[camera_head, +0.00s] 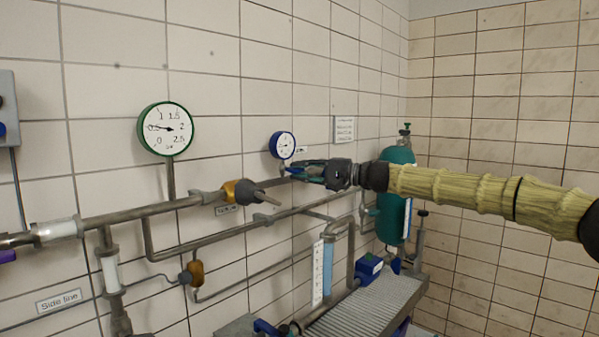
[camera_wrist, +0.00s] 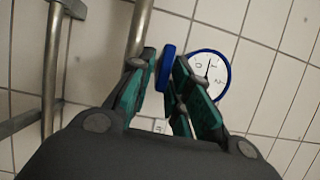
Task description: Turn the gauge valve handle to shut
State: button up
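A blue handle (camera_wrist: 165,68), which looks like the gauge valve handle, sits at the pipe just beside the small blue-rimmed gauge (camera_wrist: 210,75) in the wrist view. My gripper (camera_wrist: 166,62) has a teal-padded finger on each side of this handle, and the fingers look closed in on it. In the head view my gripper (camera_head: 300,171) reaches from the right to just below the blue-rimmed gauge (camera_head: 283,145). There the fingers hide most of the handle and its valve body.
A green-rimmed gauge (camera_head: 166,129) and a yellow-bodied valve (camera_head: 240,191) are on the pipes to the left. A green tank (camera_head: 396,200) stands behind my arm. A ribbed grey bench (camera_head: 365,300) is below.

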jog(key=shift+o, duration=0.3)
jog(key=shift+d, duration=0.1)
jog(key=shift+a, duration=0.35)
jog(key=v, duration=1.2)
jog(key=shift+d, duration=0.2)
jog(key=shift+r, duration=0.1)
